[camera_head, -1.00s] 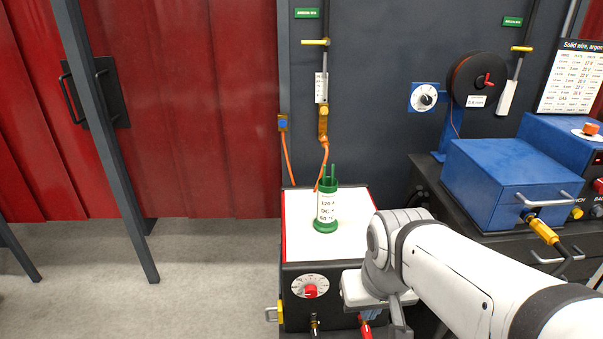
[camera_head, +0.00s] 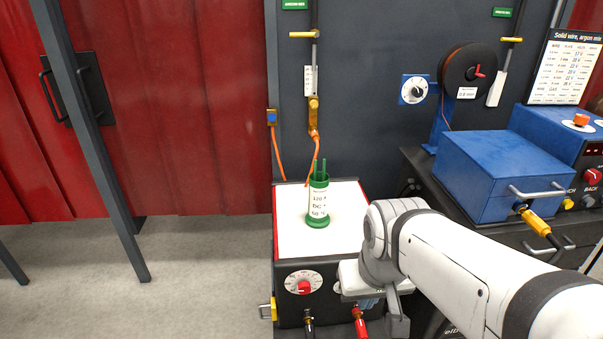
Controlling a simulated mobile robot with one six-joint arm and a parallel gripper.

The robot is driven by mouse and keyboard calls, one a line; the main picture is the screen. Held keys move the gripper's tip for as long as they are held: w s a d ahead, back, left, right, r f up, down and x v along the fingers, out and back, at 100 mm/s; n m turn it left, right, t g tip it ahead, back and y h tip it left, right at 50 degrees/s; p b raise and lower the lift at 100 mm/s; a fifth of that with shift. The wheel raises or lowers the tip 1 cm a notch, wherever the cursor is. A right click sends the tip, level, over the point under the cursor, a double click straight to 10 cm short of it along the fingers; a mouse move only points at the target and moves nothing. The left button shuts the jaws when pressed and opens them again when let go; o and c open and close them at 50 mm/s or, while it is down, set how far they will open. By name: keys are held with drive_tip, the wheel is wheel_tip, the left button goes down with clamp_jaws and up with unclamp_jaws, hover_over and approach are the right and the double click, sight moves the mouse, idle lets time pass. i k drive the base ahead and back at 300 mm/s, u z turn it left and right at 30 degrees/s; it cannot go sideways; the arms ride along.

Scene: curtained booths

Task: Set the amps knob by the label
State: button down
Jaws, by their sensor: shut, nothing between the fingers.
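The amps knob (camera_head: 304,287) is a red knob on a round white dial, on the front of a black welder box (camera_head: 290,258) with a white top. The dial's numbers are too small to read. A green tube-shaped canister (camera_head: 319,222) stands upright on the box top. Its white label (camera_head: 318,204) reads about "120 A", "DC" and a third line near "50" that is unclear. My gripper (camera_head: 352,283) is just right of the dial, apart from the knob in the picture. It is shut and empty; its fingertips are hard to make out.
Black and red cable plugs (camera_head: 360,322) stick out below the dial. A yellow fitting (camera_head: 268,310) is at the box's left side. A blue wire feeder box (camera_head: 500,175) stands on a black bench at right. Open grey floor (camera_head: 205,260) lies left, before red curtains (camera_head: 190,110).

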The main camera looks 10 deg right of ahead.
sight(303, 288)
drive_tip(key=z, duration=0.7)
drive_tip(key=k, duration=0.75)
drive_tip(key=u, duration=0.15)
